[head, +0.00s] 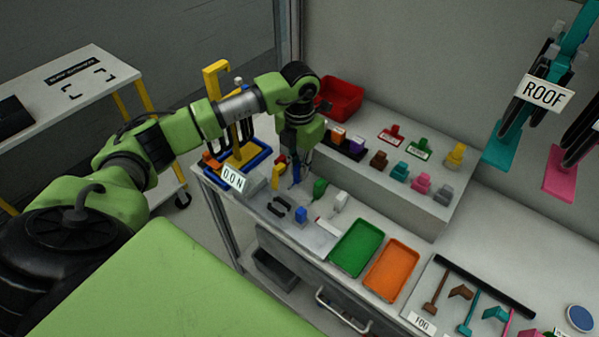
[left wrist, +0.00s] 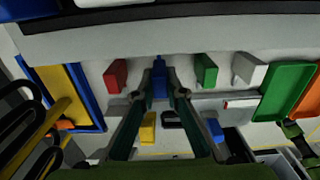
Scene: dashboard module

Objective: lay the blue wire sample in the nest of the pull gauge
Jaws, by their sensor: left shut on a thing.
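My left gripper (head: 295,178) points down over the grey bench top. In the left wrist view its fingers (left wrist: 160,92) are shut on the blue wire sample (left wrist: 159,76), which stands in a row between a red piece (left wrist: 116,75) and a green piece (left wrist: 205,70). I cannot tell whether it still touches the bench. The pull gauge (head: 215,72) is a yellow post on a blue-edged base with a 0.0 N sign (head: 233,178), left of the gripper. It also shows in the left wrist view (left wrist: 65,88). Its nest is not clear to see. My right gripper is not in view.
A white piece (head: 340,201), a second blue piece (head: 301,215), black clips (head: 280,206) and a yellow piece (head: 275,178) stand close by. Green (head: 357,247) and orange (head: 391,269) trays lie to the right. A raised shelf with a red bin (head: 340,98) stands behind.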

